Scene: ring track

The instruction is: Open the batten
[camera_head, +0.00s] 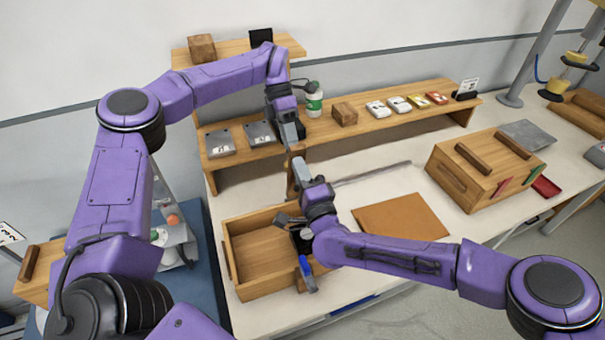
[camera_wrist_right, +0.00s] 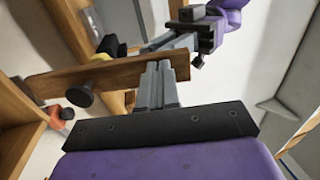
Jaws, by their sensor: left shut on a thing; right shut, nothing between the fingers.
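The batten (camera_wrist_right: 130,80) is a brown wooden strip with a round black knob. It crosses the right wrist view in front of my right fingers; in the head view a short brown upright piece of it (camera_head: 292,182) shows between the two grippers. My left gripper (camera_head: 293,148) reaches down from above and is shut at the batten's upper end; the exact contact is hidden. Its grey fingers also show behind the batten in the right wrist view (camera_wrist_right: 165,45). My right gripper (camera_wrist_right: 160,84) is shut and empty, its tips close against the batten; whether they touch is unclear.
An open wooden box (camera_head: 262,287) lies below the grippers, with a blue-handled item (camera_head: 306,272) at its right side. A shelf (camera_head: 375,127) with small goods runs behind. A yellow and black part (camera_wrist_right: 110,47) shows near the batten.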

